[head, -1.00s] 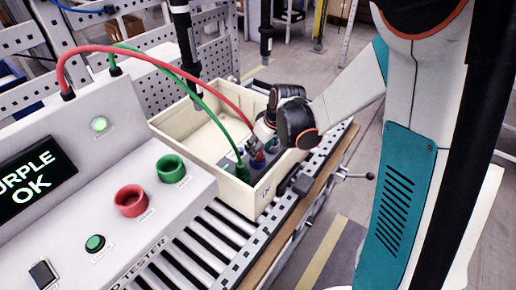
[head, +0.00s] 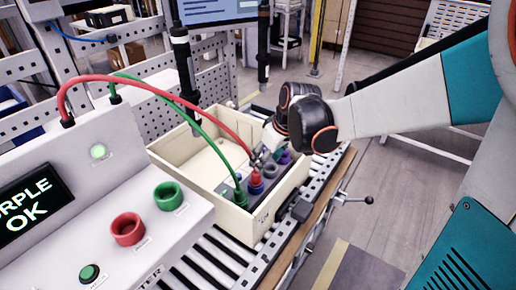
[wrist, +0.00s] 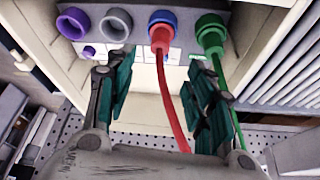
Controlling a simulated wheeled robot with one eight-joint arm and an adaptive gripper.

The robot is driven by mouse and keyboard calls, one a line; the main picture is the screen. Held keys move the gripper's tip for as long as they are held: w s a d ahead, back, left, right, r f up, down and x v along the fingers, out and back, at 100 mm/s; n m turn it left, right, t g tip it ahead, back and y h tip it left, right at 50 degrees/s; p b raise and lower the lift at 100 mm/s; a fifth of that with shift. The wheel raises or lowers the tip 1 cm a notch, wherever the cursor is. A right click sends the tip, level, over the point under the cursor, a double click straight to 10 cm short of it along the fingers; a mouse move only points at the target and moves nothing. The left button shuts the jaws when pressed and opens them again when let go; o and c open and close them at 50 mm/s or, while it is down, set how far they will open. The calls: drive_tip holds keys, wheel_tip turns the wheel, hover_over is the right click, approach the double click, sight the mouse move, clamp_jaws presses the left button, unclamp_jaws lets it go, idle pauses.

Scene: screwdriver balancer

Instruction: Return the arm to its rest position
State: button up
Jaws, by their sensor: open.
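My gripper (wrist: 160,95) is open and empty in the wrist view, its two teal-padded fingers apart in front of a row of sockets. In the head view my gripper (head: 262,150) is over the right part of the cream box, small and partly hidden by my wrist. A red plug (wrist: 160,35) sits in the blue-ringed socket, with its red cable running down between my fingers in the picture. A green plug (wrist: 210,38) sits at the right end of the row. A grey socket (wrist: 116,24) and a purple socket (wrist: 73,22) are empty.
The cream box (head: 175,150) stands on a roller conveyor (head: 205,262). A tester (head: 75,215) at the left reads "PURPLE OK", with red and green cables arching to the box. Black hanging tools (head: 186,70) are behind the box. Open floor lies to the right.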

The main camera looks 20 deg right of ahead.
drive_tip(key=s+a+r+m+t+h, duration=0.1)
drive_tip(key=s+r+m, duration=0.1)
drive_tip(key=s, duration=0.7)
drive_tip(key=s+a+r+m+t, duration=0.1)
drive_tip(key=s+r+m+t, duration=0.1)
drive_tip(key=s+r, duration=0.3)
drive_tip(key=s+m, duration=0.1)
drive_tip(key=s, duration=0.3)
drive_tip(key=shift+s+r+h, duration=0.25)
drive_tip(key=shift+s+h, duration=0.15)
